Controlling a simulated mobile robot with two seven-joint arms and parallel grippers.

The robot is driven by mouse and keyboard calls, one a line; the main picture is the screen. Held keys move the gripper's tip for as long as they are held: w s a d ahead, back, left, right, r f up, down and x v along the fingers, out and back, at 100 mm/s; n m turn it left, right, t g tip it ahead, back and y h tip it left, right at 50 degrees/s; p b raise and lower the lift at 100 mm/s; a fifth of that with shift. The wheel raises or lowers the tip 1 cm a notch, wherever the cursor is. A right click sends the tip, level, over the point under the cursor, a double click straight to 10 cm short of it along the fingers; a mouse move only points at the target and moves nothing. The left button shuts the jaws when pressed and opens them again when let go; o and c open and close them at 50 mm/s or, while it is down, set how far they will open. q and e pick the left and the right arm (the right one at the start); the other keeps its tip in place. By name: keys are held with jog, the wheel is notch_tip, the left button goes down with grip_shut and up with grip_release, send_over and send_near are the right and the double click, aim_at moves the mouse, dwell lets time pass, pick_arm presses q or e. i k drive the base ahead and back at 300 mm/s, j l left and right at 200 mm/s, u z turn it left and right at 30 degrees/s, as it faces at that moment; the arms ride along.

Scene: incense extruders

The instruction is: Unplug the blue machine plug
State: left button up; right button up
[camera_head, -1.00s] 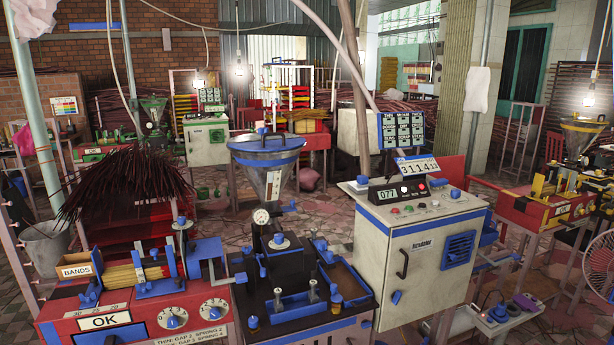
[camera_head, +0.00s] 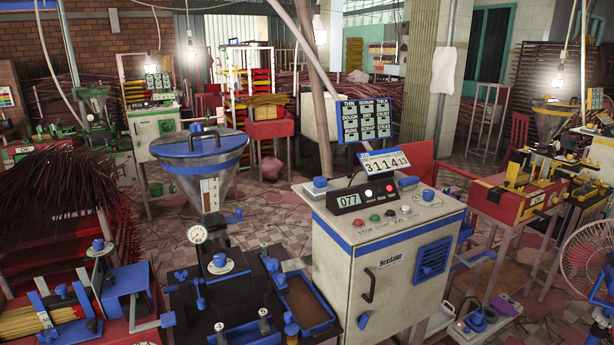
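The blue-trimmed machine is a white cabinet (camera_head: 385,265) with blue edges, a blue vent and a sloped control panel, right of centre. Low at its right, near the floor, is a grey socket box (camera_head: 462,331) with a blue plug-like piece (camera_head: 478,319) upright on it. It is small, and I cannot tell for certain that it is this machine's plug or trace its cable. Neither of my grippers is in view.
A blue-rimmed hopper (camera_head: 205,160) and a dark work table (camera_head: 190,310) stand left of the cabinet. A fan (camera_head: 589,256) stands at the right edge. A red and yellow machine (camera_head: 520,195) stands behind it. Tiled floor shows between the cabinet and the fan.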

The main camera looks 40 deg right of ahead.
aim_at(320, 182)
jog(key=i+l, duration=0.15)
jog(key=l, duration=0.2)
jog(key=i+l, duration=0.2)
jog(key=l, duration=0.2)
jog(key=i+l+u, duration=0.1)
jog(key=l, duration=0.25)
